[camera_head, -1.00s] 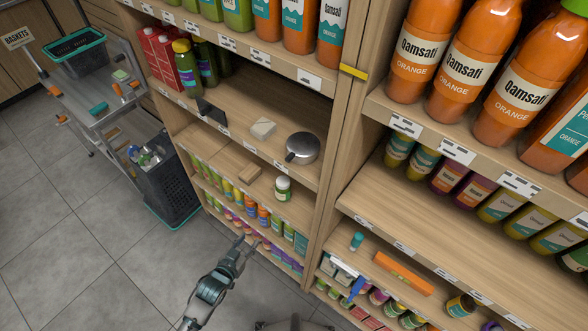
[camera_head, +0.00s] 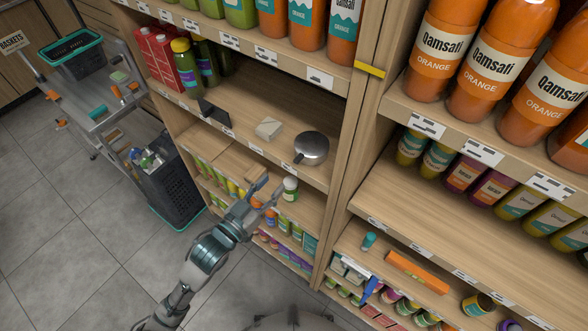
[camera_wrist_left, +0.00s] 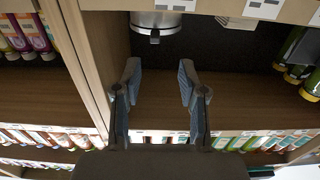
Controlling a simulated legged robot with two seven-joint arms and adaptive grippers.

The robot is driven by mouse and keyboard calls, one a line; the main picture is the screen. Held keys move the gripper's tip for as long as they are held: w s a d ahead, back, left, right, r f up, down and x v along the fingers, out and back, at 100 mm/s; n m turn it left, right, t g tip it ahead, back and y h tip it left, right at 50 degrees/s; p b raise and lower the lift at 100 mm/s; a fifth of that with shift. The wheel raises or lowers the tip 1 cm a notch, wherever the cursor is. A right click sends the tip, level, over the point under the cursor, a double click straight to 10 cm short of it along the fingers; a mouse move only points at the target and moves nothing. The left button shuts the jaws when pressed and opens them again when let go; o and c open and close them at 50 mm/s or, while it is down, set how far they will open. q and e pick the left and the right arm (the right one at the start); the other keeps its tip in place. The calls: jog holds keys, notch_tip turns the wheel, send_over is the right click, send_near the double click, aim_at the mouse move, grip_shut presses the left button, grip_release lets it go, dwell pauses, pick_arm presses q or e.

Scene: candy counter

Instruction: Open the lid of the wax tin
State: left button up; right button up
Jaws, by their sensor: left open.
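A round silver tin (camera_head: 311,146), which I take for the wax tin, sits on the middle shelf near the upright post. A dark tab or handle sticks out from its front left. Its top looks closed. In the left wrist view the tin (camera_wrist_left: 156,20) is at the top edge, partly cut off, with the dark tab facing my gripper. My left gripper (camera_head: 267,190) is open and empty, below and in front of that shelf. In the left wrist view its two fingertips (camera_wrist_left: 159,72) are apart, with the tin beyond them. My right gripper is not in view.
A pale block (camera_head: 268,128) and a dark stand (camera_head: 212,112) share the tin's shelf. A white jar with a green lid (camera_head: 290,188) stands on the shelf below, close to my left gripper. The post (camera_head: 352,150) borders the tin's right side.

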aim_at(295, 162)
pick_arm(q)
jog(key=b+x, duration=0.1)
jog(key=x, duration=0.2)
jog(key=b+x, duration=0.1)
jog(key=x, duration=0.3)
jog(key=b+x, duration=0.1)
jog(key=x, duration=0.2)
jog(key=shift+s+d+r, duration=0.1)
jog(key=shift+d+r, duration=0.05)
jog(key=shift+d, duration=0.4)
jog(key=shift+a, duration=0.3)
jog(key=shift+c, duration=0.9)
jog(key=c, duration=0.4)
grip_shut()
jog(key=shift+d, duration=0.15)
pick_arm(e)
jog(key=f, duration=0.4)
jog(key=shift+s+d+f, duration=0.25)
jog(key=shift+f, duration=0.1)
